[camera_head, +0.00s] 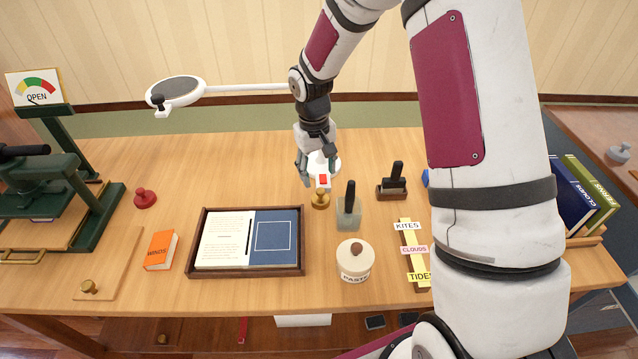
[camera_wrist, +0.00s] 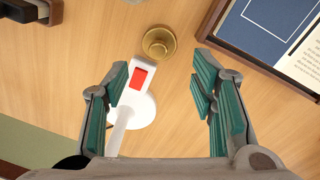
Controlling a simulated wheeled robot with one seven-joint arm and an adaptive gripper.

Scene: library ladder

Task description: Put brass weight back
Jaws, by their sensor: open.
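A round brass weight (camera_head: 320,199) with a knob stands upright on the wooden table, between the book tray and a dark-handled stamp. In the wrist view the brass weight (camera_wrist: 158,42) lies just beyond the fingertips, roughly centred between them and not gripped. My gripper (camera_head: 316,172) is open and empty, pointing down at the table just behind the weight. In the wrist view the teal fingers of my gripper (camera_wrist: 160,80) are spread wide. A second small brass piece (camera_head: 88,287) sits on a wooden board at the front left.
A white base with a red patch (camera_wrist: 137,78) stands beside the weight, close to the left finger. A dark tray (camera_head: 298,268) holds an open book. A paste jar (camera_head: 355,262), stamps (camera_head: 349,212) and an orange book (camera_head: 160,250) stand nearby. A magnifier arm (camera_head: 250,88) reaches left.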

